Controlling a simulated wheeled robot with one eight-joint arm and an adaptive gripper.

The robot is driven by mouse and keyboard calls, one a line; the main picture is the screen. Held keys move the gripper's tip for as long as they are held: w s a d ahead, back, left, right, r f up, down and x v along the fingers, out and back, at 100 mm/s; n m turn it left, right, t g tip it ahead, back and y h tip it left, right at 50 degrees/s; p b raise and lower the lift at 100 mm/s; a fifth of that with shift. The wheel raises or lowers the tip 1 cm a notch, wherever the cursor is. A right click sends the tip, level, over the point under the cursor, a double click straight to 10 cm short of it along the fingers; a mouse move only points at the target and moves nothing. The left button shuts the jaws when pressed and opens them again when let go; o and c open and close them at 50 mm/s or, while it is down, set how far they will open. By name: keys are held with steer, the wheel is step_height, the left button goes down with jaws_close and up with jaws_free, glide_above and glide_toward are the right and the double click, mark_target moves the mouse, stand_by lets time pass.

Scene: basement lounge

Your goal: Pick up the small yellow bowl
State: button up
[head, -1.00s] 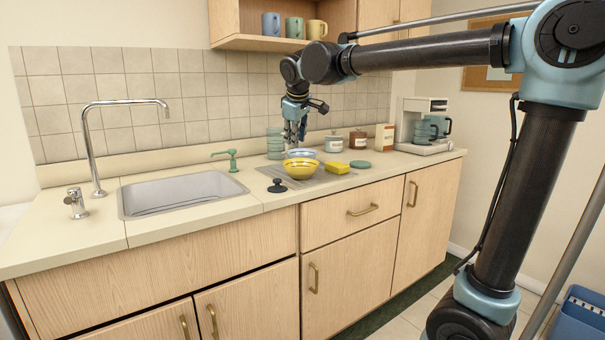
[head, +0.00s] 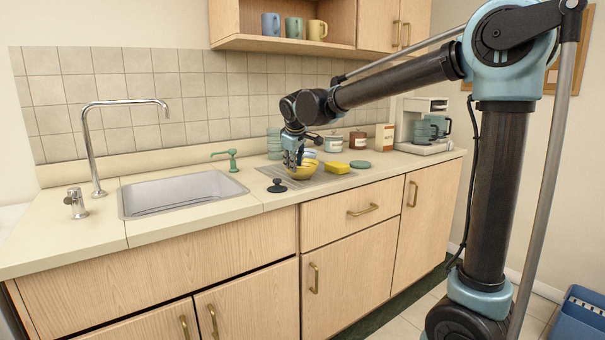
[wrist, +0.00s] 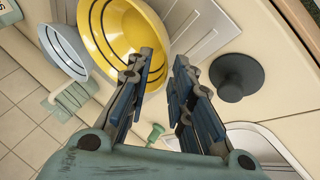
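The small yellow bowl (head: 304,172) sits on the grey drying mat on the counter, right of the sink. In the wrist view the yellow bowl (wrist: 124,38) has dark rings inside and lies just ahead of and left of my fingers. My gripper (head: 294,164) is low at the bowl's left side in the head view and hides part of it. In the wrist view my gripper (wrist: 166,62) is open with an empty gap between its fingers. One finger overlaps the bowl's rim; I cannot tell whether it touches.
A light blue bowl (wrist: 63,42) stands close beside the yellow one. A black stopper (head: 277,186) lies near the sink (head: 180,194).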

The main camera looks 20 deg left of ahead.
mark_target(292, 177)
steer(key=shift+x, duration=2.35)
jaws_close()
